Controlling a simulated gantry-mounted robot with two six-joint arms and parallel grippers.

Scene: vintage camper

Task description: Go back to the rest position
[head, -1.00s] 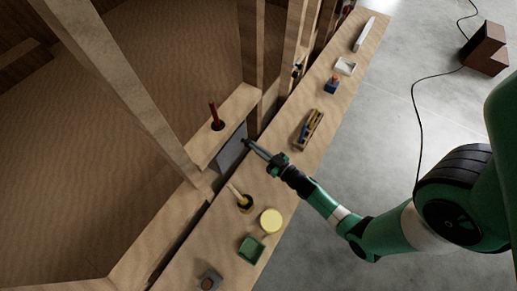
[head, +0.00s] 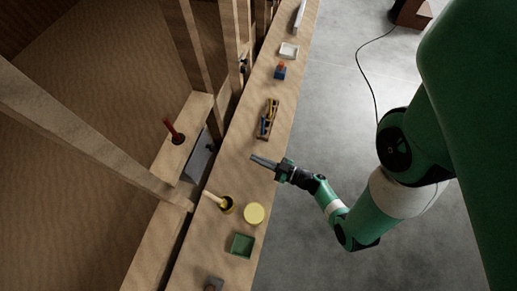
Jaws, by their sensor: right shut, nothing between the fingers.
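My right gripper (head: 264,162) is shut and empty. It is over the long wooden bench (head: 236,141), near its right edge, with its arm coming in from the right. It points left toward a grey plate (head: 199,158) beside the small wooden shelf but is apart from it. My left gripper is not in view.
On the bench are a wooden tray with tools (head: 267,119), a blue and orange item (head: 280,71), a white tray (head: 289,50), a yellow disc (head: 253,214), a dark cup (head: 226,204) and a green tray (head: 242,245). Wooden posts stand left.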

